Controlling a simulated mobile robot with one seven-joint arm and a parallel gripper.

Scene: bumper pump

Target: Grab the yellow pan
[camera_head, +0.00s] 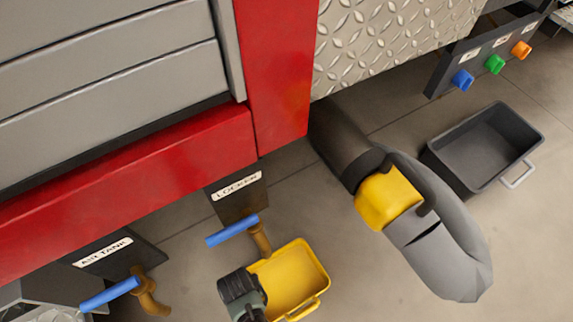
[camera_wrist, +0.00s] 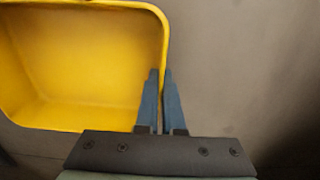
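The yellow pan (camera_head: 292,276) sits on the floor below the LOCKER pipe (camera_head: 261,238) in the head view, with its handle (camera_head: 303,311) at the lower edge. In the wrist view the pan (camera_wrist: 80,60) fills the upper left. My gripper (camera_wrist: 161,85) is at the pan's side wall, one finger inside the pan and one outside. The fingers are close together with the thin rim running between them, so it looks shut on the rim. In the head view my gripper is at the pan's left side; its fingertips are hard to make out.
A blue valve handle (camera_head: 232,231) is just above the pan. The AIR TANK valve (camera_head: 109,294) is at the lower left. A grey hose-like part with a yellow block (camera_head: 388,198) lies to the right. A dark bin (camera_head: 487,146) stands farther right.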

